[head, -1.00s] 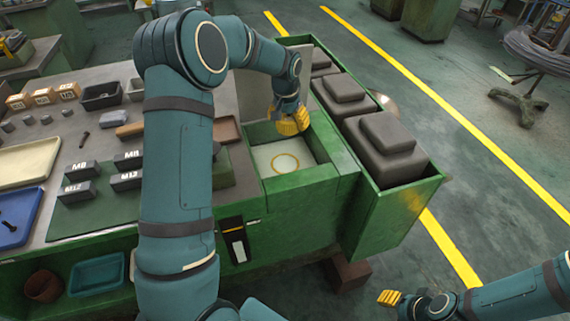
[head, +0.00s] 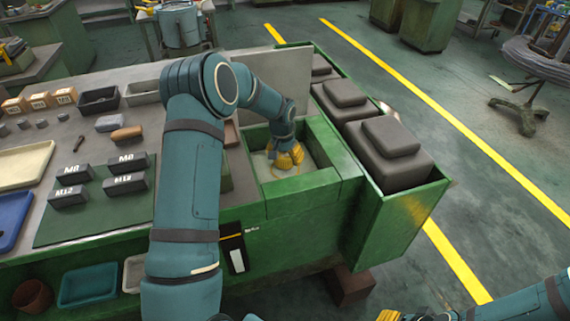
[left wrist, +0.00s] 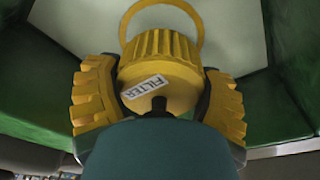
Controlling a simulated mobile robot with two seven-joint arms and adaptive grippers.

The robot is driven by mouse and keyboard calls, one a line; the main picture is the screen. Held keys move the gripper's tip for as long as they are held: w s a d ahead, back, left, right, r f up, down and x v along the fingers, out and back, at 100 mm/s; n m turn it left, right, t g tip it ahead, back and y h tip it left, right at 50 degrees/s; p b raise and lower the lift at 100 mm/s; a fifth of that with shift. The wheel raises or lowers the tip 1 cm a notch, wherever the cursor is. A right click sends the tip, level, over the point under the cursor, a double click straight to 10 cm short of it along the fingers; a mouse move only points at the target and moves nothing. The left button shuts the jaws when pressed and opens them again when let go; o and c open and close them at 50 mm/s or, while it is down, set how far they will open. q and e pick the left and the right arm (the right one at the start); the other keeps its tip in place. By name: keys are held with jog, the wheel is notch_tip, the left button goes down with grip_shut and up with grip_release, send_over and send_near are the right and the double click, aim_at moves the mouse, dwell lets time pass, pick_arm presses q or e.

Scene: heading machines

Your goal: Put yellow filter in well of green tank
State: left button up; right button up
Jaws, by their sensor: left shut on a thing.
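The green tank (head: 310,187) has a square well with a pale floor (head: 262,168). A yellow ring is on that floor, and the left wrist view shows part of the ring (left wrist: 197,22) just beyond the filter. The yellow filter (left wrist: 160,84), ribbed and labelled FILTER, is between the yellow fingers of my left gripper (head: 286,157). That gripper is shut on it, down inside the well. I cannot tell whether the filter touches the floor. My right gripper (head: 388,316) shows only partly at the bottom edge, away from the tank.
Dark stacked blocks (head: 389,150) fill the green trough right of the well. A grey upright panel (head: 275,80) stands behind it. Labelled dark blocks (head: 127,184) sit on a green mat (head: 95,218) to the left. The floor at right is mostly clear.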

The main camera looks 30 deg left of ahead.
aim_at(285, 163)
pick_arm(q)
jog(key=shift+f, duration=1.6)
jog(key=shift+f+b, duration=0.1)
jog(key=shift+b, duration=0.2)
jog(key=o, duration=1.2)
jog(key=shift+c, duration=0.2)
jog(key=shift+r, duration=0.35)
jog(key=r, duration=0.3)
jog(key=s+r+p, duration=0.1)
jog(key=r, duration=0.7)
jog(key=shift+s+d+r+p, duration=0.1)
jog(key=shift+s+r+p, duration=0.15)
jog(key=shift+s+p, duration=0.15)
